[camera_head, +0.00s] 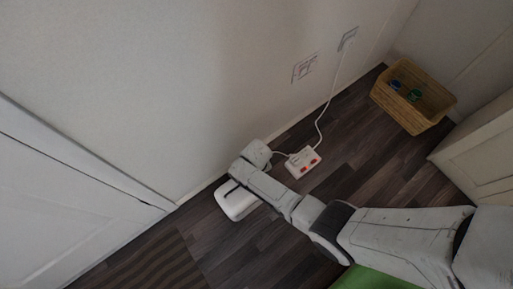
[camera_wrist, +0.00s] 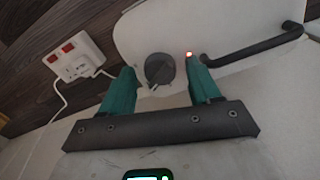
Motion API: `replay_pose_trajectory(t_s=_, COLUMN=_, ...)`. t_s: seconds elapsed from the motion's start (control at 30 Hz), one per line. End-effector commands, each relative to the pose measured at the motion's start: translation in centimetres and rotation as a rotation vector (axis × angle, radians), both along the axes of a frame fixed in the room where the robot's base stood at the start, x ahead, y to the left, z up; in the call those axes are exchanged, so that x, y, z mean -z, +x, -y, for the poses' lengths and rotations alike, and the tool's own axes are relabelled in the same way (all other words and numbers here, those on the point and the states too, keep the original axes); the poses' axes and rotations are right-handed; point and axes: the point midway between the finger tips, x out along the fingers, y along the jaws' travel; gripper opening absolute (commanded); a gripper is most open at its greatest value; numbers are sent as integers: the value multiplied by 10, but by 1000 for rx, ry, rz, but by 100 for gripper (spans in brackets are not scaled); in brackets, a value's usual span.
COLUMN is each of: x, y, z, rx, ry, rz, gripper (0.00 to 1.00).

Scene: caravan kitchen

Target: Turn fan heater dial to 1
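The fan heater is a white box on the floor; in the head view its body (camera_head: 237,201) shows beside the end of my arm. In the wrist view its pale top (camera_wrist: 222,22) fills the upper part. The dark round dial (camera_wrist: 160,69) sits between my two green fingertips, with a red light (camera_wrist: 189,54) to its right. My gripper (camera_wrist: 161,76) is open, one finger on each side of the dial, with gaps on both sides. I cannot make out any numbers at the dial. In the head view my fingers are hidden by the arm.
A dark handle (camera_wrist: 252,48) rises at the heater's right side. A white socket strip with red switches (camera_head: 303,162) lies on the floor, its cable running to a wall outlet (camera_head: 348,39). A wicker basket (camera_head: 412,96) stands further right. A striped mat (camera_head: 150,264) lies left.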

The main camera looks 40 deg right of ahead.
Motion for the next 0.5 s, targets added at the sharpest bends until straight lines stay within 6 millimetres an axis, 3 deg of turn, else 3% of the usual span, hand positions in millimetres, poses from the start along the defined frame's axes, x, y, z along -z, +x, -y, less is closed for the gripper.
replay_pose_trajectory(t_s=0.3, x=-3, y=0, z=0, rx=0, ry=0, rz=1, gripper=65)
replay_pose_trajectory(t_s=0.5, x=-32, y=0, z=0, rx=0, ry=1, rz=1, gripper=65)
